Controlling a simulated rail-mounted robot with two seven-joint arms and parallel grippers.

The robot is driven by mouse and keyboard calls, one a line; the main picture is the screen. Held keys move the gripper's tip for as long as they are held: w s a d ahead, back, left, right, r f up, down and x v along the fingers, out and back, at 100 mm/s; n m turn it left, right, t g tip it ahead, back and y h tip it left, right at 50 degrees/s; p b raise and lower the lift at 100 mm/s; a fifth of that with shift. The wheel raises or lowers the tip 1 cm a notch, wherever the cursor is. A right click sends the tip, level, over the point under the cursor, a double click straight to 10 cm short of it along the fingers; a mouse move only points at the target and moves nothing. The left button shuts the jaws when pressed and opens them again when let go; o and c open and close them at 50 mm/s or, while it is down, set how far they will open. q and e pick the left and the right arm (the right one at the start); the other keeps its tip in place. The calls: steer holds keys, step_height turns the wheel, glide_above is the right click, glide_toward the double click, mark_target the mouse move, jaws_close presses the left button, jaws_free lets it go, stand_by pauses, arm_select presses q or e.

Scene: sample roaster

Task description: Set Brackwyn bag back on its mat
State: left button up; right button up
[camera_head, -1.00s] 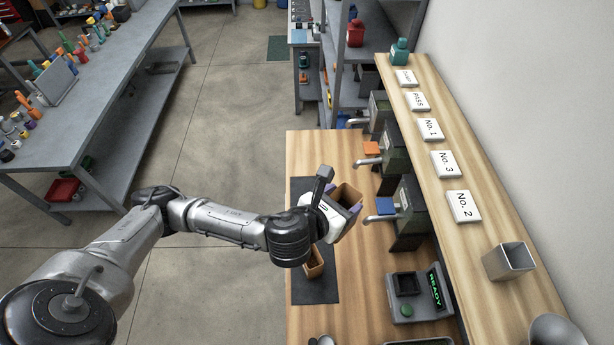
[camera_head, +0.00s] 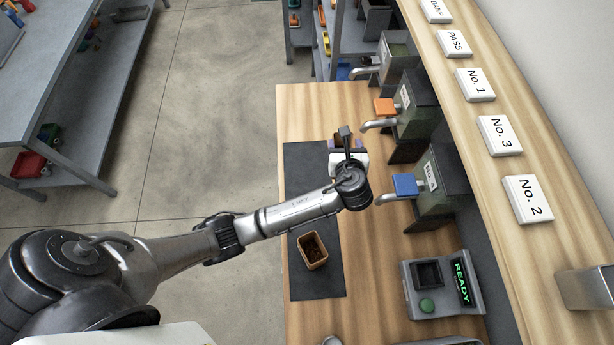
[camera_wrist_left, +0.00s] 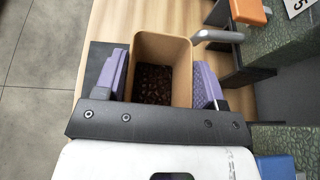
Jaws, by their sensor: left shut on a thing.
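My left gripper (camera_head: 346,144) is shut on an open-topped brown bag (camera_wrist_left: 160,62), its purple fingers on either side. Dark beans show at the bottom of the bag in the left wrist view. In the head view the gripper hides most of this bag (camera_head: 342,137). It is near the far right part of the dark mat (camera_head: 305,165); I cannot tell whether its base touches. A second brown bag (camera_head: 313,251) with dark contents stands upright on the near part of the mat. No bag name is readable. My right gripper is not in view.
Machines with an orange block (camera_head: 385,107) and a blue block (camera_head: 405,184) stand right of the mat, their metal spouts reaching toward it. Label tiles line the raised shelf (camera_head: 540,255).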

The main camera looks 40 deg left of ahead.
arm_select(q)
steer(key=shift+n+g+y, duration=0.3)
steer(key=f, duration=0.1)
steer(key=a+f, duration=0.1)
steer(key=f, duration=0.2)
steer(key=shift+s+a, duration=0.25)
steer(key=shift+a, duration=0.05)
steer(key=s+a+f, duration=0.1)
steer(key=a+f, duration=0.8)
steer(key=shift+s+a+f, duration=0.25)
steer(key=shift+a+f, duration=0.15)
steer(key=shift+f, duration=0.1)
steer(key=o, duration=1)
steer(key=v, duration=1.2)
steer(key=shift+s, duration=0.1)
